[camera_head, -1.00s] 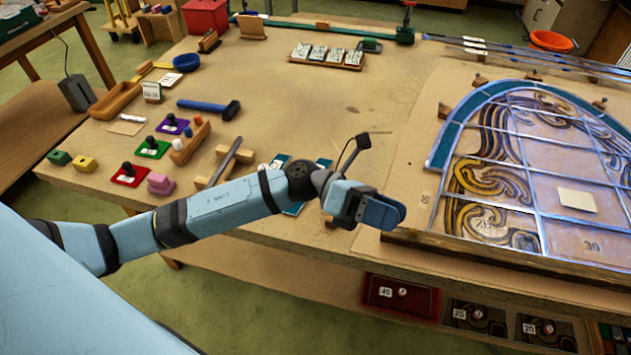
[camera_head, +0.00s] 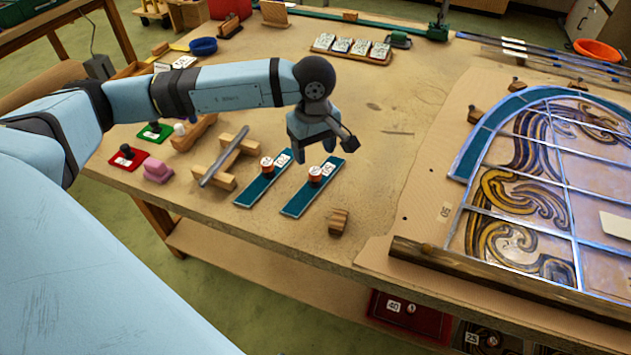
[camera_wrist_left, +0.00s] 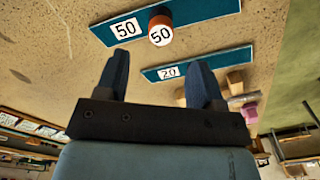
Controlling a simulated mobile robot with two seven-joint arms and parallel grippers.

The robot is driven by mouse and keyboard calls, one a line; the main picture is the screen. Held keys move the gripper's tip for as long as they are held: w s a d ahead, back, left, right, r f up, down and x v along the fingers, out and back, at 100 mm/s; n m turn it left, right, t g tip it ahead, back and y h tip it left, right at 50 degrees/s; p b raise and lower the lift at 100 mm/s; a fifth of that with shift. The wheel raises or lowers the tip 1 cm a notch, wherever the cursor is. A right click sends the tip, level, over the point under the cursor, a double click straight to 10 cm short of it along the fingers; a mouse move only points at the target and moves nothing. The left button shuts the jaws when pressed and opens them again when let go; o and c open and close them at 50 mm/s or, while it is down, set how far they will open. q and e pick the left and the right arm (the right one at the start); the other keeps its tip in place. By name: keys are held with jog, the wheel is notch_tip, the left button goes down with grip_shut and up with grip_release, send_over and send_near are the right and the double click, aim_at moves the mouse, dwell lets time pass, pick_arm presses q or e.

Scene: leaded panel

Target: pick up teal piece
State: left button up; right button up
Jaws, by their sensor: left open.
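Two narrow teal pieces lie side by side on the workbench. The left teal piece (camera_head: 248,192) has a 20 label and a red-and-white weight on it. The right teal piece (camera_head: 297,204) has a 50 label and a similar weight (camera_head: 316,174). My left gripper (camera_head: 316,153) is open and empty, above the bench near the far ends of the pieces. In the left wrist view my open fingers (camera_wrist_left: 159,78) point toward the 50 piece (camera_wrist_left: 205,12); the 20 piece (camera_wrist_left: 228,57) lies partly behind one finger. My right gripper is not in view.
A metal bar (camera_head: 224,156) rests on wooden blocks left of the pieces. A small wooden block (camera_head: 339,221) lies near the bench's front edge. The leaded panel (camera_head: 530,190) is at the right.

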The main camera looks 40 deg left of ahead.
aim_at(315, 170)
pick_arm(q)
jog(key=f, duration=0.4)
jog(key=f+p, duration=0.1)
jog(key=f, duration=0.3)
jog(key=shift+s+d+f, duration=0.1)
jog(key=shift+d, duration=0.1)
jog(key=c, duration=1.1)
jog(key=shift+o, duration=0.2)
notch_tip(315, 170, up, 20)
jog(key=b, duration=0.1)
